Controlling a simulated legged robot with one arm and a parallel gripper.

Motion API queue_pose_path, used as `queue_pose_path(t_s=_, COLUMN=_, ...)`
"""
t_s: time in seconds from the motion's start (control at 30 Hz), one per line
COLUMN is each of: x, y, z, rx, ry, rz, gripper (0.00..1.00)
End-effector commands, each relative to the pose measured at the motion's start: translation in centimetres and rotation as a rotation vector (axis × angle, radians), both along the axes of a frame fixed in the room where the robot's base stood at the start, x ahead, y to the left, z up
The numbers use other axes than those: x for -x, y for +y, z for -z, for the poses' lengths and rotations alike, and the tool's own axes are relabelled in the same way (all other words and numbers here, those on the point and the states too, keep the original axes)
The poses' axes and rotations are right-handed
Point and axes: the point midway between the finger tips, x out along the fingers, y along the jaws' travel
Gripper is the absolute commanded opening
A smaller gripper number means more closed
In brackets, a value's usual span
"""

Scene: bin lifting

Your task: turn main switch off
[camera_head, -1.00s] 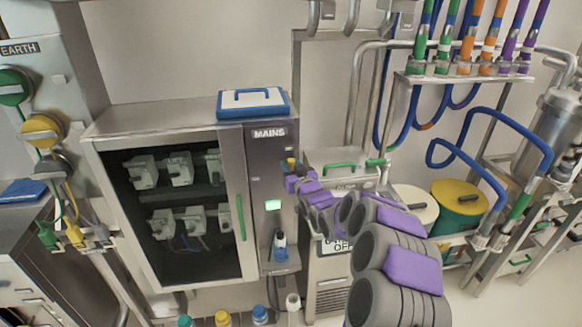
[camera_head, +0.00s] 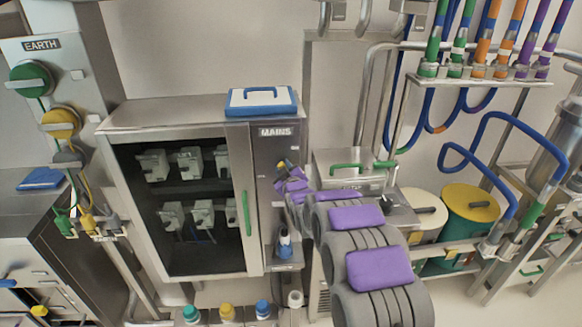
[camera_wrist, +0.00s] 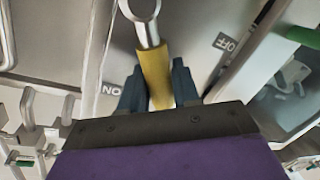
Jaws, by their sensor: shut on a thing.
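The mains panel (camera_head: 269,152), a grey column with a MAINS label, stands right of the glass-fronted cabinet. The main switch has a yellow handle (camera_wrist: 156,77) on a metal ring; in the wrist view it lies between my two dark fingers. My gripper (camera_wrist: 159,88) is shut on this handle. An ON label (camera_wrist: 111,90) is on the left and an OFF label (camera_wrist: 225,42) on the right, both turned in that view. In the head view my gripper (camera_head: 283,172) is at the panel's upper part, and my arm covers some of its right side.
The cabinet (camera_head: 118,190) with a green door handle stands left of the panel. A blue-and-white case (camera_head: 262,101) lies on top. A blue-capped bottle (camera_head: 284,243) is low on the panel. Pipes and a yellow-lidded drum (camera_head: 470,203) stand to the right.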

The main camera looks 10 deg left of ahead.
Motion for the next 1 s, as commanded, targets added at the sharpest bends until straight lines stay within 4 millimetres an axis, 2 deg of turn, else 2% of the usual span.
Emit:
queue_pose_path(t_s=0.33, x=0.6, y=1.9, z=2.0, rx=0.322, ry=-0.091, rz=-0.009, gripper=0.00)
queue_pose_path(t_s=0.7, x=0.6, y=2.3, z=4.2, rx=0.643, ry=-0.181, rz=-0.009, gripper=0.00)
queue_pose_path(t_s=1.0, x=0.7, y=2.4, z=5.6, rx=0.837, ry=-0.235, rz=-0.012, gripper=0.00)
